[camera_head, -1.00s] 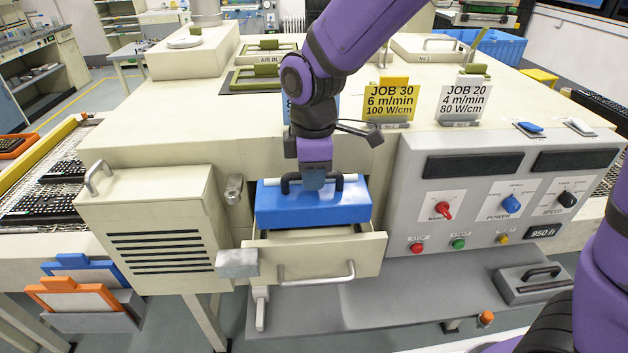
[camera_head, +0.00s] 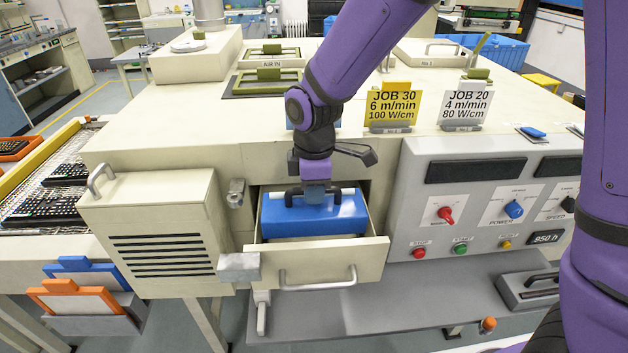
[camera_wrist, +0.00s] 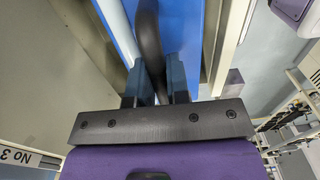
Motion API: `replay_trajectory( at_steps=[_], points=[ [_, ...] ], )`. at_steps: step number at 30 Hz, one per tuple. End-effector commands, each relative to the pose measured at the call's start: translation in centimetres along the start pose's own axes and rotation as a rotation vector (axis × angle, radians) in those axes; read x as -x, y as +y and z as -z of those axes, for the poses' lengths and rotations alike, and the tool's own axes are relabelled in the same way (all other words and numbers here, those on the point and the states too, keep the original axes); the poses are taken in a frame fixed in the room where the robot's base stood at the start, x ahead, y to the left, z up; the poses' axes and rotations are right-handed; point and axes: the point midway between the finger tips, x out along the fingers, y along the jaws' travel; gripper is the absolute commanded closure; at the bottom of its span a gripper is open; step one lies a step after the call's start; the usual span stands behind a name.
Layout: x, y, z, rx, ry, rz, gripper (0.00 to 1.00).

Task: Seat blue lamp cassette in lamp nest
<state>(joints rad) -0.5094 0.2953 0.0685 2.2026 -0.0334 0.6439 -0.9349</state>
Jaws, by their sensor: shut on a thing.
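The blue lamp cassette (camera_head: 318,218) is a blue block with a white tube along its top and a black handle. It is in the open cream drawer (camera_head: 335,258) at the machine's front, lower than the drawer's side walls at the back; whether it rests on the bottom is hidden. My gripper (camera_head: 314,192) points down from above and is shut on the black handle. In the wrist view both fingers (camera_wrist: 158,90) close around the dark handle, with the blue cassette (camera_wrist: 185,35) behind. The lamp nest is not clearly visible under the cassette.
A louvred cream box (camera_head: 160,235) stands left of the drawer, with a grey latch block (camera_head: 239,267) at the drawer's front corner. The control panel (camera_head: 480,210) is on the right.

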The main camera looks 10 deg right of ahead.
Motion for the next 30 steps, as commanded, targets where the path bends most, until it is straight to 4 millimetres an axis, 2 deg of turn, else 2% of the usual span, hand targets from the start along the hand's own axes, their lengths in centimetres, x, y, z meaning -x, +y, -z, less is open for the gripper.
replay_trajectory(
  at_steps=[18, 30],
  points=[
    [-4.6, 0.0, 0.0, 0.0, 0.0, 0.0, 1.0],
    [-5.6, 0.0, 0.0, 0.0, 0.001, -0.001, 1.0]
  ],
)
